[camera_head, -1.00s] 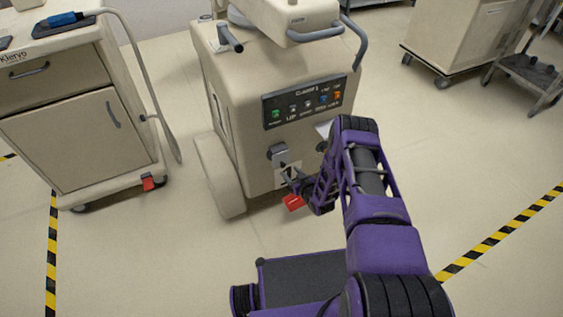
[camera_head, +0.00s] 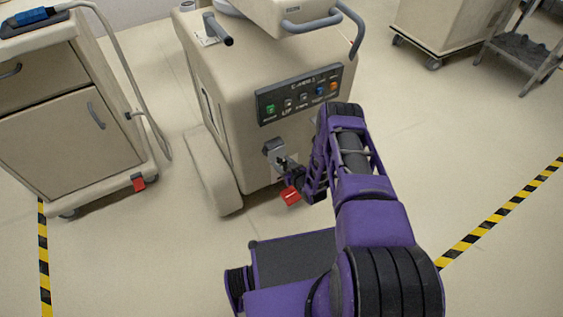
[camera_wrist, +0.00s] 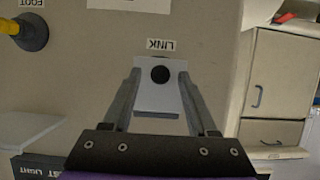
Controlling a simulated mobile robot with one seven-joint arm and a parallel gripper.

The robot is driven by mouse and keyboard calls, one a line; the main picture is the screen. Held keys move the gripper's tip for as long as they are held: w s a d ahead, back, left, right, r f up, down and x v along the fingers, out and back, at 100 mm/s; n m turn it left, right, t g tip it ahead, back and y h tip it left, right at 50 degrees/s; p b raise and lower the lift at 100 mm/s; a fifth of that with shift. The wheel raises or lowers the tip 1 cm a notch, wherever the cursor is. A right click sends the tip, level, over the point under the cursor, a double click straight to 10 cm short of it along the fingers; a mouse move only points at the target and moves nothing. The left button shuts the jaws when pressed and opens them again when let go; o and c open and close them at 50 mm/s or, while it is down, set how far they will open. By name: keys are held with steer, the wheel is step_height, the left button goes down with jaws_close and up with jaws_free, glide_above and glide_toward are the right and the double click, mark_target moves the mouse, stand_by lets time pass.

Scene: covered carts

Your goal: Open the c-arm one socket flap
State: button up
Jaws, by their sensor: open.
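The beige C-arm cart (camera_head: 235,100) stands ahead, with a control panel headed C-ARM 1. Its grey socket flap (camera_head: 273,146) is on the cart's front below the panel. In the wrist view, which looks upside down, a light flap plate (camera_wrist: 157,102) sits at the socket marked LINK, and a dark round hole (camera_wrist: 160,74) shows at it. The plate seems to stand out from the face; its exact angle is unclear. My gripper (camera_wrist: 158,85) is open, with one finger on each side of the plate. Contact cannot be told. In the head view, my arm hides part of the cart's face.
In the wrist view, a yellow plug (camera_wrist: 8,27) sits in a dark socket marked FOOT. A red pedal (camera_head: 291,195) is low on the C-arm cart. A drawer cart (camera_head: 70,140) with a looping cable stands left. Striped tape (camera_head: 500,210) crosses clear floor at right.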

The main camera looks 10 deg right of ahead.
jaws_close()
stand_by(1.4)
